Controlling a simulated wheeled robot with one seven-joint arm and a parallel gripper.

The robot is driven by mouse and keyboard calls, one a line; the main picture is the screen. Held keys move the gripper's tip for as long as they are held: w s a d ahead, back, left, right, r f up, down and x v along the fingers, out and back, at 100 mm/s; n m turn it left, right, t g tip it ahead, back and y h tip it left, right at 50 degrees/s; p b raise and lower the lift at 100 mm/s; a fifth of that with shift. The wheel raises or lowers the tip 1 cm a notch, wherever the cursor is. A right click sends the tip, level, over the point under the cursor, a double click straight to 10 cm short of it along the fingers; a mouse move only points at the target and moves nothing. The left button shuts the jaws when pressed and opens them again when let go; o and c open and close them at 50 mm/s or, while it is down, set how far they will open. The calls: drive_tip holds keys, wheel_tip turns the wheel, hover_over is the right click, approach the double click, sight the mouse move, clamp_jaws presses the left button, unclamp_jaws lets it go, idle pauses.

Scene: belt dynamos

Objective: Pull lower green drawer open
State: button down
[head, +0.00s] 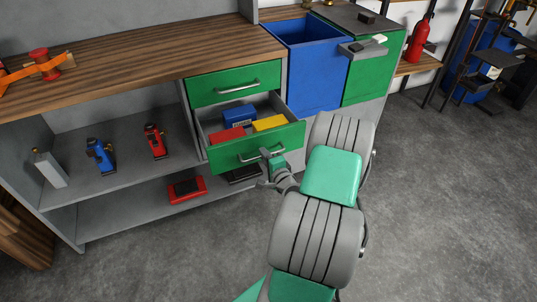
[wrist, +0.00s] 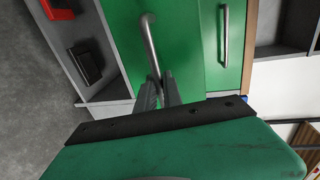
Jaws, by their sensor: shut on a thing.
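The lower green drawer (head: 229,155) stands pulled out from the cabinet in the head view. Red, blue and yellow boxes lie inside it. Its metal bar handle (wrist: 151,45) shows in the wrist view, with one end between my fingers. My gripper (head: 268,158) is at the handle on the drawer front and is shut on it; the fingers also show in the wrist view (wrist: 158,92). The upper green drawer (head: 234,83) is shut, and its handle (wrist: 225,35) is free.
A blue open bin (head: 318,75) and a green cabinet (head: 372,78) stand right of the drawers. Left shelves hold a blue tool (head: 100,156), a red tool (head: 155,141) and a red case (head: 187,188). The grey floor at right is clear.

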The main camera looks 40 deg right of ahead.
drive_tip(key=shift+s+a, duration=0.3)
drive_tip(key=shift+s, duration=0.05)
drive_tip(key=c, duration=1.5)
unclamp_jaws()
drive_tip(key=shift+d, duration=0.15)
drive_tip(key=v, duration=0.8)
drive_tip(key=shift+w+p, duration=0.1)
drive_tip(key=shift+p, duration=0.2)
